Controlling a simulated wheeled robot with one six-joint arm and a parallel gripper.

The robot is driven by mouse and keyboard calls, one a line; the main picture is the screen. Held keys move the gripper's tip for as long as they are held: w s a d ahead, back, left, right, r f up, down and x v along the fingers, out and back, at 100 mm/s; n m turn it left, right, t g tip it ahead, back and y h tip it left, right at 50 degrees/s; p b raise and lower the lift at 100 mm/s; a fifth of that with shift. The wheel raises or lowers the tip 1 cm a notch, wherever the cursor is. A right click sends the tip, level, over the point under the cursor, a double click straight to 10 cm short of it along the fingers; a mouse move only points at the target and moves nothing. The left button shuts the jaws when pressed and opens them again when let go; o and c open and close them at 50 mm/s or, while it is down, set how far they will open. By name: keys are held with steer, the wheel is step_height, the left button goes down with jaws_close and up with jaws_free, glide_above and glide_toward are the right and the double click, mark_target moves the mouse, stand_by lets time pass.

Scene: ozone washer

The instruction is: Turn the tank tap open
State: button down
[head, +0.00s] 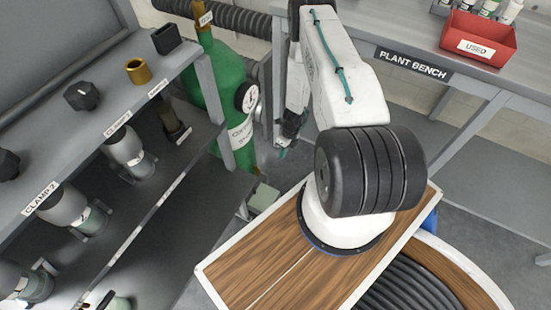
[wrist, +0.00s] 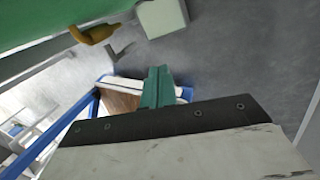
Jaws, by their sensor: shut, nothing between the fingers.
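The green tank (head: 222,85) stands upright between the shelf rack and my arm in the head view, with a round gauge (head: 246,97) on its side. A brass-coloured fitting (head: 205,36) with a tag tops it. In the wrist view the green tank (wrist: 40,22) crosses the top left, and a yellow-brown tap handle (wrist: 97,33) sticks out from it. My gripper (head: 282,150) hangs to the right of the tank, partly hidden by my arm. Its green fingers (wrist: 157,84) are shut and empty in the wrist view, apart from the handle, which lies up and left of them.
The grey rack (head: 120,120) with clamps and knobs is on the left. The plant bench (head: 430,62) is behind right, holding a red "USED" bin (head: 478,40). A pale box (wrist: 162,17) sits on the floor near the tank. Grey floor is open beside the fingers.

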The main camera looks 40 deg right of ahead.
steer(key=a+f, duration=0.7)
steer(key=f, duration=0.1)
steer(key=shift+s+a+f, duration=0.2)
steer(key=shift+s+a, duration=0.1)
steer(key=shift+s, duration=0.1)
steer(key=shift+s+a+f, duration=0.15)
steer(key=shift+a+f, duration=0.05)
steer(key=shift+a, duration=0.35)
